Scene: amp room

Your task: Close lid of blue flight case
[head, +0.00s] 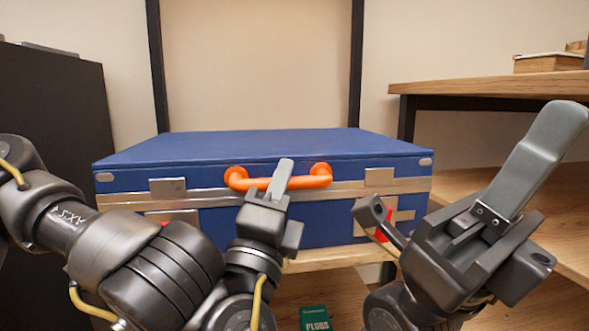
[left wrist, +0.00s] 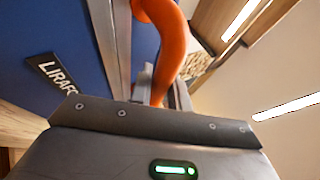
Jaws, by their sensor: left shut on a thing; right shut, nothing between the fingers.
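The blue flight case (head: 260,145) stands in the middle of the head view, its flat blue lid lying level over the base. A metal band (head: 130,198) runs along the front where lid and base meet; I see no clear gap there. An orange handle (head: 310,181) is on the front of the lid. My left gripper (head: 281,176) is shut on the handle, near its middle. The handle (left wrist: 168,45) also shows close up in the left wrist view, against the blue case side. My right gripper (head: 552,130) is shut and empty, right of the case, pointing up.
The case rests on a wooden shelf (head: 345,256) between dark uprights. A dark cabinet (head: 60,110) stands at the left. Wooden shelves (head: 490,88) are close on the right, near my right gripper. A green box (head: 315,319) lies below the case.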

